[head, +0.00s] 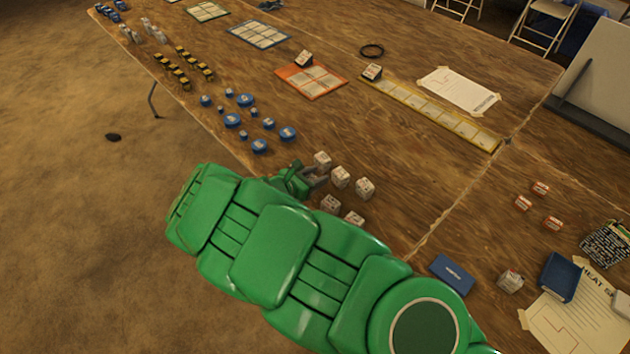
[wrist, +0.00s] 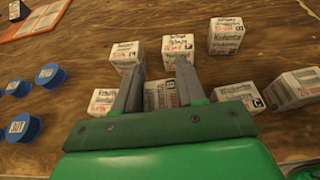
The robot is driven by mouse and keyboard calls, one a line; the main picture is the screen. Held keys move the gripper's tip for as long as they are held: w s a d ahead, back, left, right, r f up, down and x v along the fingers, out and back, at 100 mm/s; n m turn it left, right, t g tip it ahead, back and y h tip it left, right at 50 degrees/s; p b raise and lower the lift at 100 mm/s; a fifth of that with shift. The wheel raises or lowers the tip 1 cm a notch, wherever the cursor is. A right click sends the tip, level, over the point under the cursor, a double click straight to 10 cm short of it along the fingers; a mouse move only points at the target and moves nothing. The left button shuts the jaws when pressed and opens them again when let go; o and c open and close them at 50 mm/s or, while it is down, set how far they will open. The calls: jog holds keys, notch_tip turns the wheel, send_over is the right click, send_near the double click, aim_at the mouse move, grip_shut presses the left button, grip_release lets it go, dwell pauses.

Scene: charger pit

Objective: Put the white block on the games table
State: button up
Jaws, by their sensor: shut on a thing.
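White blocks with printed labels stand in a cluster on a long wooden table (head: 330,110), at its near edge in the head view; one is a white block (head: 365,188) right of my gripper. My gripper (head: 312,177) is low among them, partly hidden by my green arm. In the wrist view its fingers (wrist: 160,82) are shut on a white block (wrist: 160,96) low between them. Other white blocks stand close, one beyond the left finger (wrist: 127,54) and one beyond the right (wrist: 178,48). Which table is the games table, I cannot tell.
Blue discs (head: 232,120) stand left of the blocks, with an orange card (head: 312,82) and a yellow strip (head: 430,110) behind. A table seam runs at the right. Beyond it lie small red-white blocks (head: 540,188), a blue box (head: 452,270) and papers.

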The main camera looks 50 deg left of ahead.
jog(key=shift+f, duration=1.3)
jog(key=shift+f, duration=0.1)
jog(key=o, duration=1)
jog(key=shift+o, duration=0.2)
jog(key=v, duration=1.2)
